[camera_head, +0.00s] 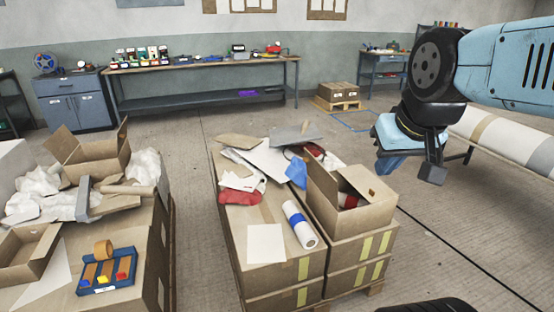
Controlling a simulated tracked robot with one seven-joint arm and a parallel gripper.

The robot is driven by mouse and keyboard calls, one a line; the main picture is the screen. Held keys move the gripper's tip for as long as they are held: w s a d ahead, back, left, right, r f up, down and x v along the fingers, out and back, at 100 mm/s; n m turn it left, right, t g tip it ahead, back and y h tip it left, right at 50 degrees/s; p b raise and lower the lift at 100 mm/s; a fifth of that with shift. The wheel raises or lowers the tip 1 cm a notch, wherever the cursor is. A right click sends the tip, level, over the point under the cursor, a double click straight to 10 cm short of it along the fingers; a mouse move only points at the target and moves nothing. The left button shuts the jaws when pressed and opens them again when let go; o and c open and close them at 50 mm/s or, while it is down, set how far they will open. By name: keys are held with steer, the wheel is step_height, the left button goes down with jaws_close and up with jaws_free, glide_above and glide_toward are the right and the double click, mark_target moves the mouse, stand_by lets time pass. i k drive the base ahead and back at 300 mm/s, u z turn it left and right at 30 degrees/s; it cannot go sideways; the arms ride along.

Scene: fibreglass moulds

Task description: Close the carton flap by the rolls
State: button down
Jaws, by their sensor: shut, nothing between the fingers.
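An open carton (350,222) stands on the right of the middle stack, with red and white things inside and a tall flap (321,186) raised at its left. A white roll with a blue band (300,224) lies just left of it. Another open carton (97,168) with raised flaps stands on the left stack, near a brown tube (130,190). Which carton the task means I cannot tell. My gripper (432,174) is at the right, shut and empty, hanging in the air right of the middle carton and apart from it.
A large wrapped roll (503,139) lies at the right behind my arm. A low open carton (25,255) and a blue tray (107,285) sit on the left stack. A workbench (200,66) lines the back wall. Floor between the stacks is clear.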

mark_target(322, 178)
steer(key=u, duration=0.15)
steer(key=i, duration=1)
steer(key=z, duration=0.05)
